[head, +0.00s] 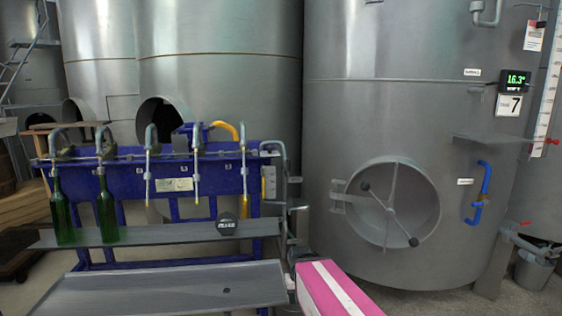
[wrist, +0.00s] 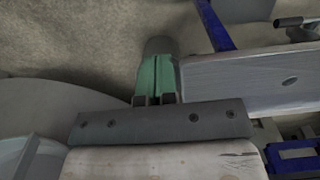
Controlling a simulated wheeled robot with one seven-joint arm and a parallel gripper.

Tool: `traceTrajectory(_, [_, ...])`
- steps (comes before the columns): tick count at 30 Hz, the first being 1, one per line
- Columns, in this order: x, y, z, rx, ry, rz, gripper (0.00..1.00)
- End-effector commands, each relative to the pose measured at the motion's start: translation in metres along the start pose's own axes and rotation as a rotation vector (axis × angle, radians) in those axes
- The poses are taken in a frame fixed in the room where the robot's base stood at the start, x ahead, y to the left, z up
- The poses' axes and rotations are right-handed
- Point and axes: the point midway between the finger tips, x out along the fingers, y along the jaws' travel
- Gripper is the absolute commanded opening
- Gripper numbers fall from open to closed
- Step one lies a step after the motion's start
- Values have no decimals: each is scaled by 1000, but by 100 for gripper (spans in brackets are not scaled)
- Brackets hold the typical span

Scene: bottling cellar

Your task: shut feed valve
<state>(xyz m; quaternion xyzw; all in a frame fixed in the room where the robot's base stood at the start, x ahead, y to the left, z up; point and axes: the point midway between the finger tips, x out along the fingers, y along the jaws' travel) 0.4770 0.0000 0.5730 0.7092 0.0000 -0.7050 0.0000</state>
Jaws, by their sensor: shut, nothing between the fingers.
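A grey pipe (head: 283,165) runs down the right end of the blue bottling rack. A small lever (head: 298,209) sticks out to the right low on it; this looks like the feed valve, but no label on it is readable. My gripper (wrist: 155,75) shows in the wrist view as two green fingers pressed together with nothing between them. It points over the floor, beside a grey tray (wrist: 245,78). It is apart from any valve that I can make out. My gripper is not seen in the head view.
The blue rack (head: 130,178) carries several filling spouts, with two green bottles (head: 62,212) (head: 107,208) at its left. A grey tray (head: 160,292) lies in front.

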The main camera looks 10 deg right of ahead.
Motion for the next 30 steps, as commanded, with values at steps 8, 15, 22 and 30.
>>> traceTrajectory(8, [-2, 0, -4, -8, 7, 12, 0])
traceTrajectory(15, [-33, 9, -57, -131, 123, 213, 0])
traceTrajectory(22, [-125, 7, -154, -358, 349, 596, 0])
traceTrajectory(30, [-286, -42, -249, -622, 620, 1091, 0])
